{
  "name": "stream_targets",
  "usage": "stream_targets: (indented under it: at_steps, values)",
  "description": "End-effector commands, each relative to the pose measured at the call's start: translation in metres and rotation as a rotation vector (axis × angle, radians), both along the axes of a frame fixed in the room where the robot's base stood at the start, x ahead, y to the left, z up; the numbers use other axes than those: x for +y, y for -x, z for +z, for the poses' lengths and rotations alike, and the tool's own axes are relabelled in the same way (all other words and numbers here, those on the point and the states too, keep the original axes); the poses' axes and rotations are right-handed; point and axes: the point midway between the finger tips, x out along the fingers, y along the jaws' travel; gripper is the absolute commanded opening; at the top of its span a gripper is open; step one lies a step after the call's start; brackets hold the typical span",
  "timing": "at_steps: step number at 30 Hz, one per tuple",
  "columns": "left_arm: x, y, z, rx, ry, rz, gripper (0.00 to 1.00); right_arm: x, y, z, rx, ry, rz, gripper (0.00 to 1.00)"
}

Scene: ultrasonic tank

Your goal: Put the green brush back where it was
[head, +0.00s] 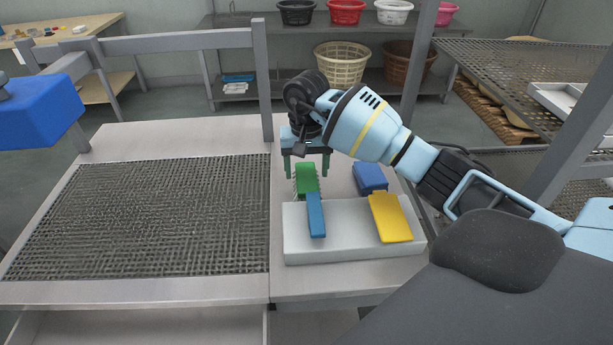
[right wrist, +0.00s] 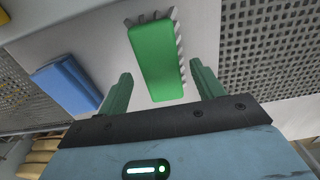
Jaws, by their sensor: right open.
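The green brush (head: 307,178), a green block with pale bristles along its edges, is at the back edge of the white tray-like block (head: 350,247) on the right part of the bench. In the right wrist view the brush (right wrist: 158,60) lies just beyond and between the fingertips. My right gripper (head: 306,174) is open above it, fingers pointing down on either side; its fingers also show in the right wrist view (right wrist: 161,82). My left gripper is out of view.
A blue strip (head: 316,216) and a yellow piece (head: 391,218) lie on the white block. A blue block (head: 370,178) stands behind it, right of the brush. A dark mesh panel (head: 150,215) fills the left of the bench. A grey post (head: 263,80) rises behind.

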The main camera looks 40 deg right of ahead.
Motion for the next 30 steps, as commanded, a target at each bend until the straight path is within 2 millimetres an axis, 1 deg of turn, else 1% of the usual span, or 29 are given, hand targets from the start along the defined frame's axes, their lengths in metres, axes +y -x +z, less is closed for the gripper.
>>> stream_targets:
  at_steps: [1,6,9,12,18,30]
  values:
    - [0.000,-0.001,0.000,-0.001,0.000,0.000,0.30,0.000,-0.001,0.013,-0.006,0.000,0.000,0.67]
    - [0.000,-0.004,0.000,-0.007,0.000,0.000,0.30,0.000,-0.001,0.047,-0.004,0.000,-0.001,0.67]
    - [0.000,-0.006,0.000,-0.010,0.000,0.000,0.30,0.000,-0.001,0.063,-0.004,0.000,-0.001,0.67]
    - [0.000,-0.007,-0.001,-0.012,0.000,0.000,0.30,0.000,-0.001,0.076,-0.003,-0.002,0.000,0.67]
    - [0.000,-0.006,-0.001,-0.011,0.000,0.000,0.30,0.000,0.000,0.087,-0.001,-0.001,0.000,0.67]
    - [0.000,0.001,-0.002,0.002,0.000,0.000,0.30,0.000,0.000,0.087,0.000,-0.001,0.000,0.67]
